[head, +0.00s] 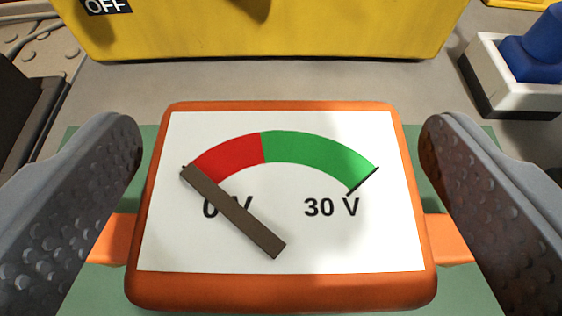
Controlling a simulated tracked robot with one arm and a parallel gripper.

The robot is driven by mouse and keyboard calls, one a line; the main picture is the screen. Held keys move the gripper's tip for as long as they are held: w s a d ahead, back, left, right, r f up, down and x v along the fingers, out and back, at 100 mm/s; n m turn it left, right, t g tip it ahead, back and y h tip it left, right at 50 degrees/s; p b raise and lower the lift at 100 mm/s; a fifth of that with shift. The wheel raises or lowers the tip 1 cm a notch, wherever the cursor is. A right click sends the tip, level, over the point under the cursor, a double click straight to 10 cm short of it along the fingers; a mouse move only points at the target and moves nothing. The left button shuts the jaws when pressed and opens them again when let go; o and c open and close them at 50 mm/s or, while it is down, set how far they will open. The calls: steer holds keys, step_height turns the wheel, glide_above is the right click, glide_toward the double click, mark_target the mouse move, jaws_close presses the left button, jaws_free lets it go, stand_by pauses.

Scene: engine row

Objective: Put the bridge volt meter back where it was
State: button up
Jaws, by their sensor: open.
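The volt meter (345,240) has an orange frame and a white face with a red and green arc, marked 0 V and 30 V. Its dark needle points to the 0 V end at the left. My gripper (280,165) is open, with one grey studded finger on each side of the meter. A gap shows between each finger and the orange frame. Beneath the meter is a green surface (428,190) with an orange band (112,240) that shows at both sides. The meter's underside is hidden.
A yellow box (270,30) with an OFF label stands just behind the meter. A white and black block with a blue part (535,50) is at the upper right. A dark object (22,110) and cables are at the left. A strip of grey surface (270,82) is clear.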

steer(key=p+v, duration=0.2)
steer(key=v, duration=1)
steer(key=shift+r, duration=0.15)
steer(key=s+d+r+n+y, duration=0.1)
steer(key=d+r, duration=0.2)
steer(key=r, duration=0.8)
steer(key=s+d+r+y, duration=0.1)
steer(key=d+r+y, duration=0.1)
steer(key=r, duration=0.8)
steer(key=s+d+r+t+h, duration=0.1)
steer(key=s+d+r, duration=0.3)
steer(key=d+r, duration=0.3)
steer(key=s+d+r+t+h, duration=0.1)
steer(key=s+d+r, duration=0.4)
steer(key=d+r, duration=0.3)
steer(key=shift+r+m+h, duration=0.3)
steer(key=shift+r, duration=0.3)
step_height(320, 180, up, 5)
steer(key=p, duration=0.4)
steer(key=shift+f+p, duration=0.2)
steer(key=shift+p, duration=0.1)
